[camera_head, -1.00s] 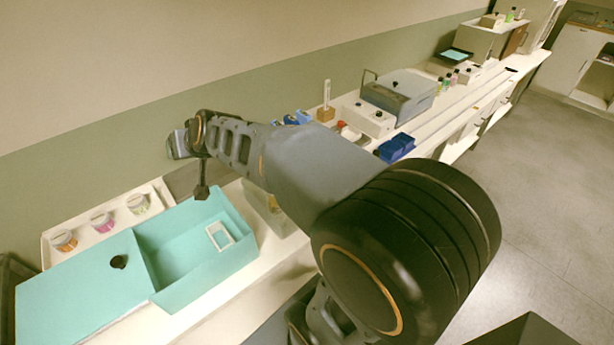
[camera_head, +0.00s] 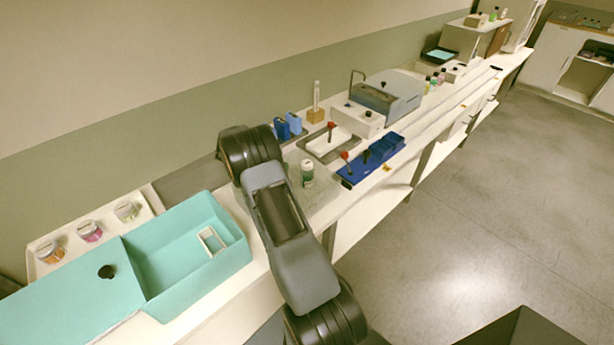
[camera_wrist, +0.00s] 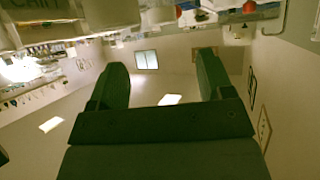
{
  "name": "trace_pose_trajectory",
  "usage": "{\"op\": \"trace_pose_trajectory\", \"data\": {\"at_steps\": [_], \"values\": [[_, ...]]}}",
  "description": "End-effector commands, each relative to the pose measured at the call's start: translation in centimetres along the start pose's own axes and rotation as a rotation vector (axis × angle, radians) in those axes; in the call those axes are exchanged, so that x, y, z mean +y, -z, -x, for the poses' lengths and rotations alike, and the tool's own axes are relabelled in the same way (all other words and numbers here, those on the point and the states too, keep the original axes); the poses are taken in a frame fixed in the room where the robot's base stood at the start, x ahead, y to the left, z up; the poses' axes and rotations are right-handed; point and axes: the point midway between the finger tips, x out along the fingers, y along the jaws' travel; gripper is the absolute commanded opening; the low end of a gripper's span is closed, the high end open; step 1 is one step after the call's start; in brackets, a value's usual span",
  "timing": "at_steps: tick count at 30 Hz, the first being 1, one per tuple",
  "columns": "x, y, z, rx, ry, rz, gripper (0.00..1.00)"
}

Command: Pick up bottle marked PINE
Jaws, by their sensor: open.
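A small bottle with a pale body and green cap and label (camera_head: 307,172) stands on a grey mat on the bench, just right of my arm in the head view. Its lettering is too small to read, so I cannot tell whether it is marked PINE. Several small coloured bottles (camera_head: 434,81) stand far back by the grey machine, also unreadable. In the wrist view my gripper (camera_wrist: 162,64) is open, its two dark fingers wide apart with nothing between them. My gripper is hidden in the head view.
A teal box (camera_head: 235,252) and a white tray (camera_head: 40,270) with three coloured jars are at left. A blue rack (camera_head: 372,160), a white tray with a red-topped item (camera_head: 331,127) and a grey machine (camera_head: 388,92) stand further along.

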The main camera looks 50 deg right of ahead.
Motion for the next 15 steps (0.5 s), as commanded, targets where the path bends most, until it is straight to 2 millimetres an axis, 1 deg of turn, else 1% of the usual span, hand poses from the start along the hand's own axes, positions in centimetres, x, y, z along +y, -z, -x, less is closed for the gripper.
{"op": "trace_pose_trajectory", "data": {"at_steps": [1, 6, 10, 15], "values": [[0.1, 0.1, -1.0, -0.001, -0.006, 0.001, 0.74], [0.1, 0.2, -3.9, 0.000, -0.004, 0.000, 0.74], [0.0, 0.1, -5.5, 0.000, -0.002, -0.001, 0.74], [0.0, 0.1, -6.4, 0.000, 0.002, -0.001, 0.74]]}}
